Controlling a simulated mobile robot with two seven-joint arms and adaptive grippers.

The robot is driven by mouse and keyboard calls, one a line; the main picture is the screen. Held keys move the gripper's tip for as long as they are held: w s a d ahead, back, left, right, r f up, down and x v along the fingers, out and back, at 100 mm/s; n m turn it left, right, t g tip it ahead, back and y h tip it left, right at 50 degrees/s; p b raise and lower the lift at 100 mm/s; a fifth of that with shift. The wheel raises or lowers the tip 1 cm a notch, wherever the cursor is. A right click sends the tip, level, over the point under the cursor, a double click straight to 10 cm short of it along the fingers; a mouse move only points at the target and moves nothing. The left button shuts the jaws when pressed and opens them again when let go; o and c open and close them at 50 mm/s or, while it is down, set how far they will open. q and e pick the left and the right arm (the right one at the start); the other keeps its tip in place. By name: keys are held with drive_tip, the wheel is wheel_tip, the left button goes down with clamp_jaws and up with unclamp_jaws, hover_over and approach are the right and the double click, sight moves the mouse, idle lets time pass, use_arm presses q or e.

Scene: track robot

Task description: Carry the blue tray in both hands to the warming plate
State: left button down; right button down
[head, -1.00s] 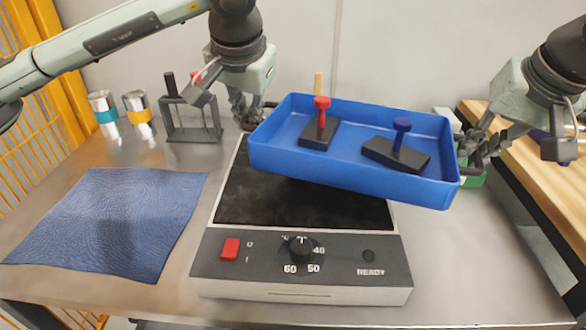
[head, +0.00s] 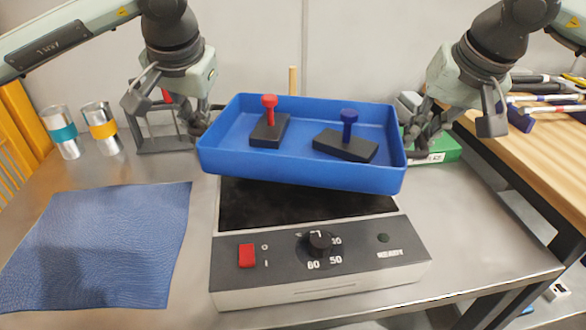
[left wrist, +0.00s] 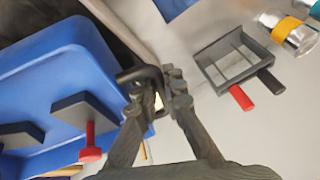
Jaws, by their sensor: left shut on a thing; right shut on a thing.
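The blue tray (head: 290,172) hangs in the air above the warming plate (head: 262,208), tilted a little down to the right in the head view. Inside it stand a black block with a red knob (head: 269,125) and a black block with a dark blue knob (head: 346,143). My left gripper (head: 202,122) is shut on the tray's left end; the left wrist view shows its fingers (left wrist: 158,100) at a dark handle on the tray. My right gripper (head: 412,143) is shut on the tray's right end; its fingertips are partly hidden. The plate's far part is hidden behind the tray.
A blue cloth (head: 100,245) lies on the metal table at left. Behind it stand cans with a teal band (head: 64,133) and an orange band (head: 103,130), and a dark rack (head: 160,143). A green box (head: 440,148) lies behind my right gripper, near a wooden bench (head: 545,135).

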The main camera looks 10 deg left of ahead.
use_arm(q)
drive_tip(key=shift+a+f, duration=0.25)
drive_tip(key=shift+f, duration=0.3)
use_arm(e)
drive_tip(key=shift+f, duration=0.5)
drive_tip(key=shift+a, duration=0.15)
use_arm(q)
drive_tip(key=shift+a+r, duration=0.1)
drive_tip(key=shift+a, duration=0.05)
drive_tip(key=shift+b, duration=0.35)
use_arm(e)
drive_tip(key=shift+f, duration=0.1)
